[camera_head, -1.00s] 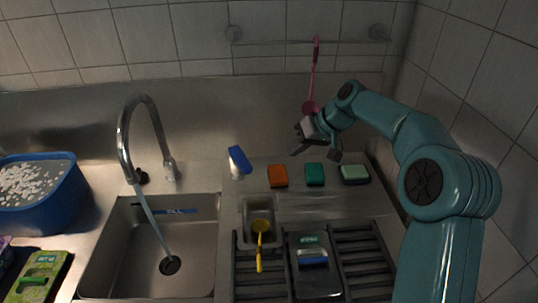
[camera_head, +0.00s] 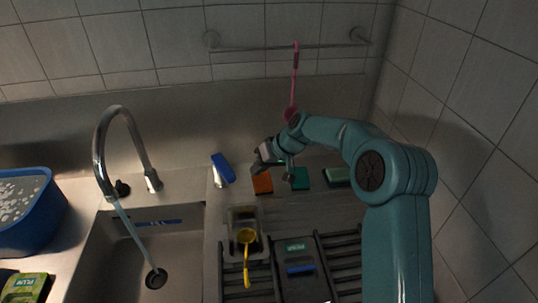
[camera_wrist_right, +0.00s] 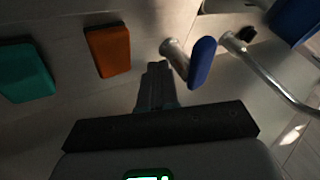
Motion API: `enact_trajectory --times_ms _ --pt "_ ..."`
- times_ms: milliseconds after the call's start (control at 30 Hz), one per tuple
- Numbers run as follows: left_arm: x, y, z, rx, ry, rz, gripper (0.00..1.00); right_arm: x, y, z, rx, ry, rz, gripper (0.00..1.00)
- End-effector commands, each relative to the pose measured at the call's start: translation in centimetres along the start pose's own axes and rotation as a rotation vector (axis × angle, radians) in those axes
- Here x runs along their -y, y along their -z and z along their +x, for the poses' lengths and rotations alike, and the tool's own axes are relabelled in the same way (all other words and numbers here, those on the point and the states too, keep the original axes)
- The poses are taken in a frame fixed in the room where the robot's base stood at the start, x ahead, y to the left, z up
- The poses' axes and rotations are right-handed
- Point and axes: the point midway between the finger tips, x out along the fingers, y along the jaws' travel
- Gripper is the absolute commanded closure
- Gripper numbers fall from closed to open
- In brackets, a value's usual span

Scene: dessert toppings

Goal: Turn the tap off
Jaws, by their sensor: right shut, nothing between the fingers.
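The metal tap (camera_head: 108,135) arches over the sink at the left, and a stream of water (camera_head: 133,238) runs from its spout to the drain. Its blue lever handle (camera_head: 223,168) stands on a short metal base to the right of the spout. In the right wrist view the blue handle (camera_wrist_right: 203,62) is just beyond and right of my fingertips, and the spout (camera_wrist_right: 268,78) is farther right. My right gripper (camera_head: 258,164) is shut and empty, to the right of the handle and apart from it. It also shows in the wrist view (camera_wrist_right: 156,72). My left gripper is out of view.
Orange (camera_head: 262,184), teal (camera_head: 301,179) and green (camera_head: 338,177) sponges lie along the back ledge. A grey caddy (camera_head: 232,215) holds a yellow brush (camera_head: 246,245). A pink brush (camera_head: 294,80) hangs from the wall rail. A blue basin (camera_head: 40,225) stands at the left.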

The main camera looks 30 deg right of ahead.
Motion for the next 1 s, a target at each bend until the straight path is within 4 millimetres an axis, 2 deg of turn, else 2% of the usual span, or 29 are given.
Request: enact_trajectory --times_ms 67,200,733,867,1000 --pt "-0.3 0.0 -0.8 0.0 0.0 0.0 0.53 1.4 0.2 0.4 0.001 0.002 -0.003 1.0" --pt "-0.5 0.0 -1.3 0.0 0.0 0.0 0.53 2.8 0.3 1.3 0.0 0.001 -0.003 1.0" --pt "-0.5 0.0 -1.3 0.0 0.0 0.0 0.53 3.4 0.2 1.9 -0.005 -0.004 0.005 1.0" --pt "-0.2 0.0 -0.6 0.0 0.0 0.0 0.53 4.3 -0.3 2.3 -0.034 -0.036 0.062 1.0" --pt "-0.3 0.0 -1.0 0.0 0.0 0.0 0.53 5.7 -0.7 2.5 -0.078 -0.081 0.146 1.0"
